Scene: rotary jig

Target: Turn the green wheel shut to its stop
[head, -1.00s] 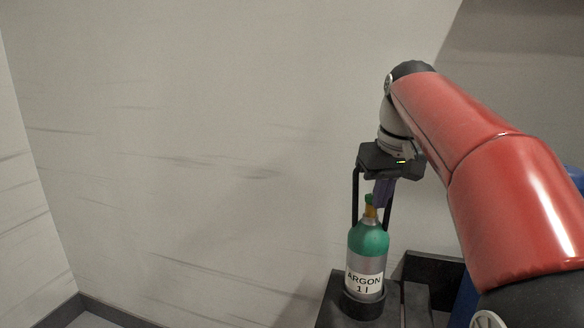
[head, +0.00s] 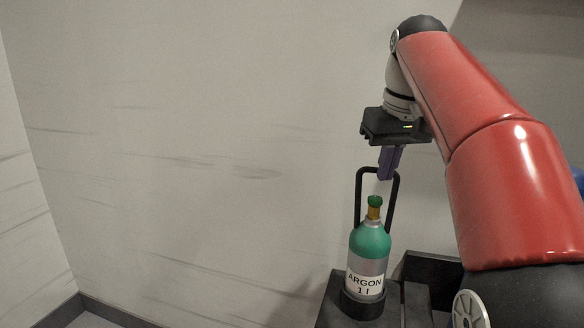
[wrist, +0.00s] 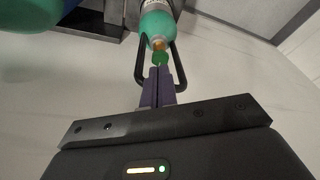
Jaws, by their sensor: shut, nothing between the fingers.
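The cylinder stands upright. My gripper (head: 385,178) is above the wheel, a little to its right, and apart from it in the head view. Its purple fingers are together with nothing between them. In the wrist view the gripper (wrist: 158,72) points at the wheel (wrist: 160,58), and the fingertips overlap its near edge in the picture. How far the wheel is turned cannot be told.
A black looped guard (head: 359,200) rises behind and beside the valve, close to my fingers. The cylinder sits in a black holder (head: 361,306) on a dark stand. A plain wall (head: 200,120) is behind. Open air lies to the left.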

